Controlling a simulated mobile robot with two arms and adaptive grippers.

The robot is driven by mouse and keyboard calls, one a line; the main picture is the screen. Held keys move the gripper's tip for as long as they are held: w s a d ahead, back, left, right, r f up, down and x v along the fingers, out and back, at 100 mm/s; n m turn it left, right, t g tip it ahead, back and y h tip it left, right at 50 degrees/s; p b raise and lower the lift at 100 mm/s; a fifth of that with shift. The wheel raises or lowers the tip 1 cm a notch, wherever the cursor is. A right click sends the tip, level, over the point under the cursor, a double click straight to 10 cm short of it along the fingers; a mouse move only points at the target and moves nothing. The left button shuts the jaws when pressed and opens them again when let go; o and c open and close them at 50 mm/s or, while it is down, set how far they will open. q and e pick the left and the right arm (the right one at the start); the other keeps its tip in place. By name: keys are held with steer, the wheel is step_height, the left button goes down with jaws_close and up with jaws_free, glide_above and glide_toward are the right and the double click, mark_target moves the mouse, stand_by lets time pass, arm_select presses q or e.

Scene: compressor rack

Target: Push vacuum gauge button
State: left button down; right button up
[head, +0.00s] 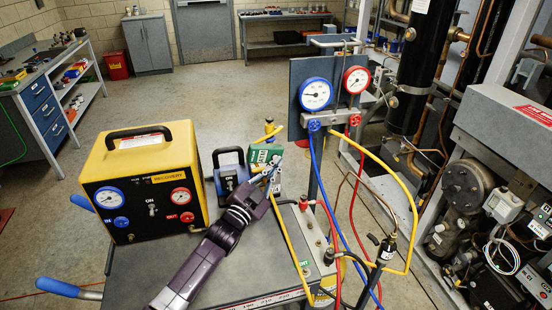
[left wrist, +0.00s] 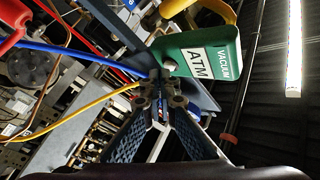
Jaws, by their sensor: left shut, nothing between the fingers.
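My left gripper (head: 272,176) comes up from the lower left, just in front of the gauge. Its fingertips (left wrist: 164,86) are together and empty, close to the gauge's lower left corner in the wrist view. I cannot tell whether they touch it. My right gripper is not in view.
A yellow recovery unit (head: 140,180) stands left of my arm. The blue gauge (head: 316,94) and red gauge (head: 356,80) sit on a manifold at right. Yellow (head: 405,190), blue and red hoses hang beside the cart (head: 250,262). The compressor rack (head: 465,200) fills the right.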

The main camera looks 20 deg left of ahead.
arm_select(q)
steer(key=shift+s+d, duration=0.2)
steer(key=shift+s, duration=0.05)
steer(key=s+d+p, duration=0.2)
steer(key=s+d, duration=0.1)
steer(key=s, duration=0.2)
steer(key=shift+d+p, duration=0.2)
steer(key=shift+p, duration=0.1)
steer(key=shift+f, duration=0.1)
stand_by(1.3)
